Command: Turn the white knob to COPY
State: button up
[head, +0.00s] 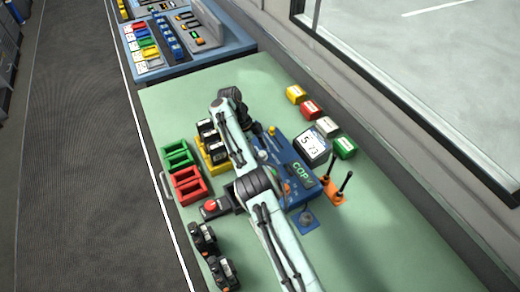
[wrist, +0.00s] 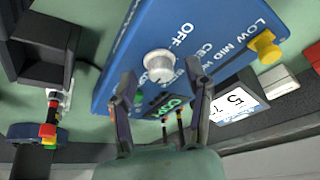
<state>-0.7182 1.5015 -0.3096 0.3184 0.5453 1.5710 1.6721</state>
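The white knob (wrist: 158,62) stands on the blue panel (wrist: 215,22) in the wrist view, near the printed word OFF. Which way the knob points is too small to tell. My gripper (wrist: 161,78) is open, with one finger on each side of the knob's near side. I cannot tell whether the fingers touch it. A small dark screen with green letters (wrist: 174,106) shows between the fingers. In the head view the blue panel (head: 296,196) is partly hidden by my arm, and green letters on it read COPY (head: 303,172).
A yellow knob (wrist: 265,47) sits on the panel beside LOW MID lettering. Green (head: 178,155) and red (head: 188,185) trays are left. The table's lower right is clear.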

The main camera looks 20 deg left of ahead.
aim_at(261, 153)
jog(key=shift+r, duration=0.15)
notch_tip(261, 153, up, 10)
dwell(0.4)
jog(key=shift+w+d, duration=0.1)
